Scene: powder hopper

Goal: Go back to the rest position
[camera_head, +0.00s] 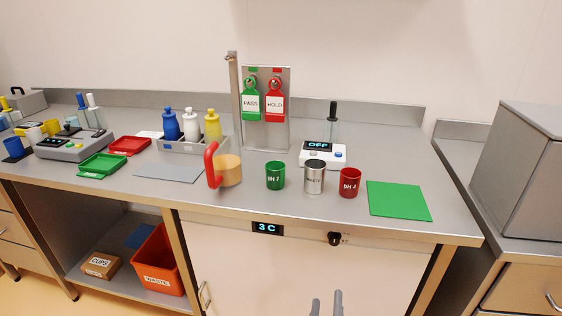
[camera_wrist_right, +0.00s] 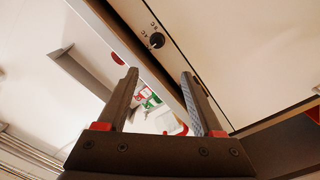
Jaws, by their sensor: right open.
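My right gripper (camera_head: 326,298) shows at the bottom edge of the head view, in front of the cabinet door and below the worktop. Only its two grey fingertips are in that picture. In the right wrist view my right gripper (camera_wrist_right: 159,74) has its two fingers well apart, with nothing between them. My left gripper is not in view.
The worktop (camera_head: 290,212) holds a red-handled tan cup (camera_head: 227,169), a green pH 7 cup (camera_head: 275,175), a metal cup (camera_head: 314,177), a red cup (camera_head: 350,182) and a green mat (camera_head: 398,200). The cabinet's dark knob (camera_head: 334,239) also shows in the wrist view (camera_wrist_right: 157,40).

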